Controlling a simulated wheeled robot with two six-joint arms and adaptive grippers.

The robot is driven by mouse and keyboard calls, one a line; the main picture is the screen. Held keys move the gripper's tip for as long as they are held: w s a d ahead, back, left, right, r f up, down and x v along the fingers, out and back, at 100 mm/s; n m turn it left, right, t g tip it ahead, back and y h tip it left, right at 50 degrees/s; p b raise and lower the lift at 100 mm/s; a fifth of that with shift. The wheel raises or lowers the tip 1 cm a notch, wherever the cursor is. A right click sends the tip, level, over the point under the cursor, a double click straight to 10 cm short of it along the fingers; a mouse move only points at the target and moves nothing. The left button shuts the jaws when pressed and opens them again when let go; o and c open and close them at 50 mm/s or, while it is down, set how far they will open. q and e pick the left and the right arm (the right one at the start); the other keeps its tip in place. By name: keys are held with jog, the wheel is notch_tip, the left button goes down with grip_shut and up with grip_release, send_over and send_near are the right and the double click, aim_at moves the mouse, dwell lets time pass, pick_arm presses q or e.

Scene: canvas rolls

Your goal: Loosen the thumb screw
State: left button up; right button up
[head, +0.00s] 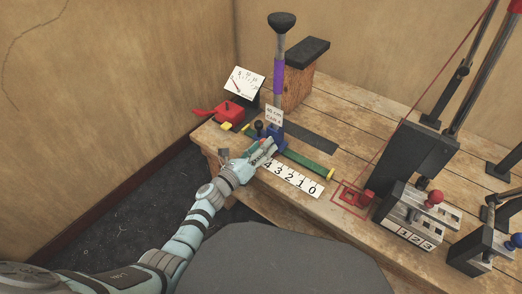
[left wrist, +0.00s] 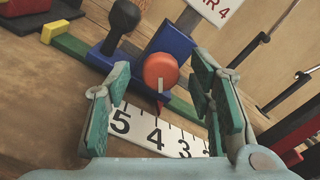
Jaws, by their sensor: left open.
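The thumb screw is a round orange knob (left wrist: 160,70) with a pale slot mark, on the front of a blue carriage (left wrist: 178,42). In the head view the blue carriage (head: 276,137) sits on a green rail (head: 312,165), and the gripper hides the knob. A red pointer (left wrist: 160,105) below the knob points near the 4 on a white number scale (head: 292,178). My left gripper (head: 264,150) is open. In the left wrist view its fingers (left wrist: 161,75) stand either side of the knob, with gaps visible; contact is not seen. My right gripper is not in view.
A red clamp (head: 228,112) is at the left bench end. A numbered lever box (head: 412,222) stands to the right.

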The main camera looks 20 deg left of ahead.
pick_arm(q)
jog(key=shift+w+d, duration=0.1)
jog(key=shift+w, duration=0.05)
jog(key=c, duration=1.2)
jog(key=shift+o, duration=0.2)
